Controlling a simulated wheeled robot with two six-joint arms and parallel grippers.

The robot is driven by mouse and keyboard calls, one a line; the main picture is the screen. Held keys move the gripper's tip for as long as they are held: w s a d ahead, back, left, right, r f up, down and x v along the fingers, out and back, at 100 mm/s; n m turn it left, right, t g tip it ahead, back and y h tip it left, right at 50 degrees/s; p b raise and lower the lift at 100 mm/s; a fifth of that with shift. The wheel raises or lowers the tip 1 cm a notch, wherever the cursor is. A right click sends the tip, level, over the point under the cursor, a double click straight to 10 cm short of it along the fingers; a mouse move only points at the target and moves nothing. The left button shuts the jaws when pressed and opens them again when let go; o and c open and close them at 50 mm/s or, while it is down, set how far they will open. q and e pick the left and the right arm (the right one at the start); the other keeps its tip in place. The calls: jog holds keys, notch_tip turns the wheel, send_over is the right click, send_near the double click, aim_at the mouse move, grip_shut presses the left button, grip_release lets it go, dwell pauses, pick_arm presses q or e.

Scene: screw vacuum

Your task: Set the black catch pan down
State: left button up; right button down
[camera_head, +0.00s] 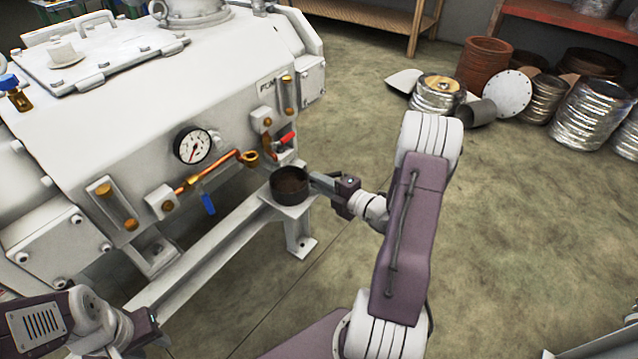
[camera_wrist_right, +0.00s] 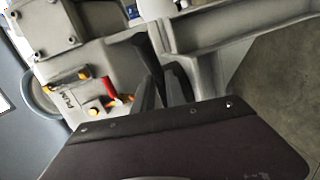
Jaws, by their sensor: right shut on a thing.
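The black catch pan (camera_head: 290,186) is a small, dark round cup. It is upright at the white ledge (camera_head: 290,209) on the machine's frame, below the copper drain pipe (camera_head: 220,170) and to the right of its open end. I cannot tell for sure whether its base touches the ledge. My right gripper (camera_head: 318,182) comes in from the right and is shut on the pan's near right wall. In the right wrist view its dark fingers (camera_wrist_right: 163,88) show, but the pan is hard to make out. My left gripper (camera_head: 150,324) is low at the left, away from the pan; its fingers are not clear.
Metal ducts and drums (camera_head: 590,112) stand at the back right. The floor (camera_head: 510,240) right of my right arm is clear.

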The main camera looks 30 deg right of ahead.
jog(key=c, duration=1.4)
grip_release()
jog(key=shift+o, duration=0.2)
